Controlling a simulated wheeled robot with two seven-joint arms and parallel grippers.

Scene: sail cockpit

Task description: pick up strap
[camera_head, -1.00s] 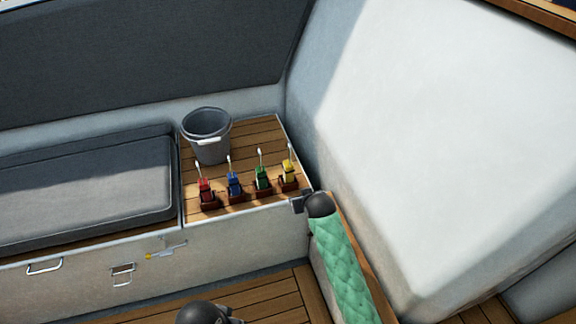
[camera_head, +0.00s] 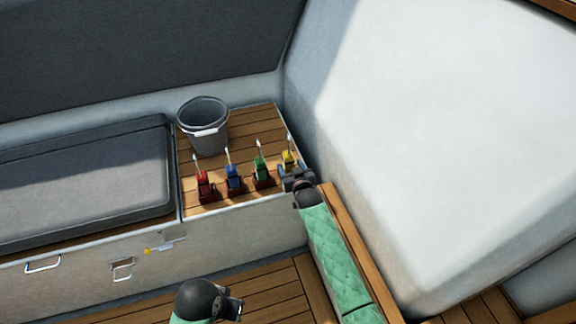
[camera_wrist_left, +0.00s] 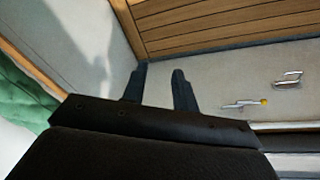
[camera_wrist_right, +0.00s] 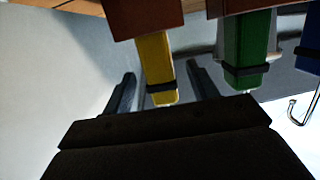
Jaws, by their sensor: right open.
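Several small coloured straps stand in a row on the wooden locker top: red (camera_head: 203,183), blue (camera_head: 234,178), green (camera_head: 262,172) and yellow (camera_head: 289,158). Each has a brown base and a thin pale tip. My right gripper (camera_head: 291,174) is open at the yellow strap and partly hides its lower part. In the right wrist view, the yellow strap (camera_wrist_right: 157,65) with its black band lies between the two spread fingers, with gaps on both sides. My left gripper (camera_head: 236,306) is low over the floor; in the left wrist view its fingers (camera_wrist_left: 157,80) are apart and empty.
A grey bucket (camera_head: 204,130) stands behind the straps. A dark cushion (camera_head: 85,185) lies left of them. A white slanted wall (camera_head: 430,130) rises close on the right. The locker front carries a latch (camera_head: 163,246) and metal handles (camera_head: 43,264). Wooden floor (camera_head: 270,290) lies below.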

